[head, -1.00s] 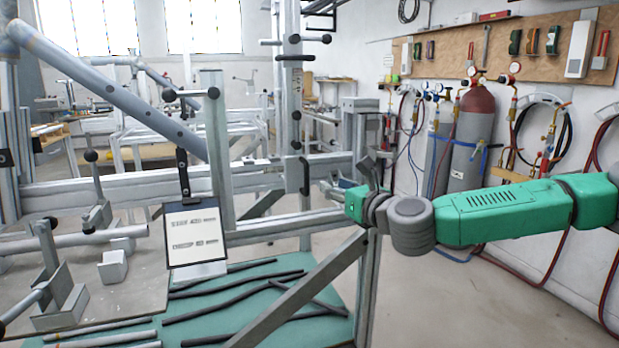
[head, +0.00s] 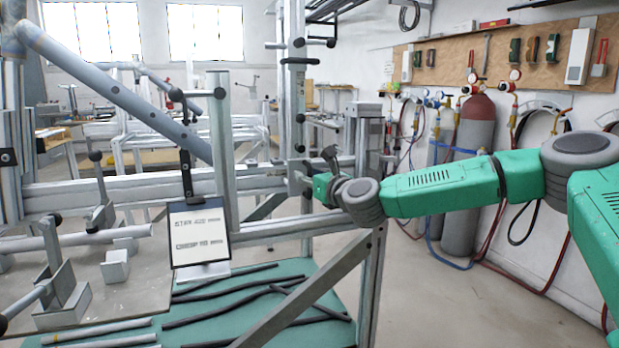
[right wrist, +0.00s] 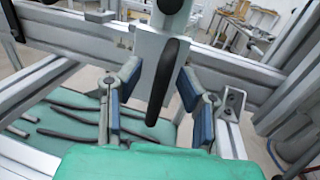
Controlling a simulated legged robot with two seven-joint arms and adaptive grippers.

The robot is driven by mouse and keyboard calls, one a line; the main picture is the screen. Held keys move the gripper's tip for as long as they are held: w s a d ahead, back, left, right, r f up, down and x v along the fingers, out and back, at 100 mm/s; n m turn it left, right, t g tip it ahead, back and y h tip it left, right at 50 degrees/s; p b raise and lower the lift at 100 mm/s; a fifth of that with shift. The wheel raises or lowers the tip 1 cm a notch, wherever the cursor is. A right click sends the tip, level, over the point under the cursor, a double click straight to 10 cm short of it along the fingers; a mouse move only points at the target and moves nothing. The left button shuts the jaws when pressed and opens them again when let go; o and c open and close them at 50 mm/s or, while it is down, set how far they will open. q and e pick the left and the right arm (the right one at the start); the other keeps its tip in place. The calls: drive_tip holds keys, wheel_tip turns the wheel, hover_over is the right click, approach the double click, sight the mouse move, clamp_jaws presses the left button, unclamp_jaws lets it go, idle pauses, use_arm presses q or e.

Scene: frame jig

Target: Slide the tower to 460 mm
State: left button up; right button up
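The tower (head: 297,95) is an upright grey post with black-knobbed clamps, standing at the jig's long horizontal rail (head: 130,190) in the head view. In the right wrist view a black handle (right wrist: 169,75) stands out in front of a light plate (right wrist: 148,58) at the rail. My right gripper (head: 314,175) is at the tower's foot. In the right wrist view its blue-padded fingers (right wrist: 160,82) are apart, one on each side of the handle, with gaps visible. In the head view the gripper hides the handle. My left gripper is not in view.
A card (head: 200,232) with two blurred lines of text hangs before the rail. A diagonal brace (head: 310,288) and a short post (head: 222,150) stand nearby. Dark rods lie on the green shelf (head: 240,310) below. Gas bottles (head: 468,170) stand by the right wall.

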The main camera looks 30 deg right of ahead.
clamp_jaws()
drive_tip(key=shift+d+f, duration=0.1)
drive_tip(key=shift+d, duration=0.15)
drive_tip(key=d, duration=0.2)
drive_tip(key=s+d+b, duration=0.1)
drive_tip(key=d, duration=0.1)
drive_tip(key=shift+d+f, duration=0.1)
drive_tip(key=shift+o, duration=0.2)
unclamp_jaws()
drive_tip(key=shift+o, duration=0.2)
drive_tip(key=shift+s+d, duration=0.1)
drive_tip(key=shift+d, duration=0.15)
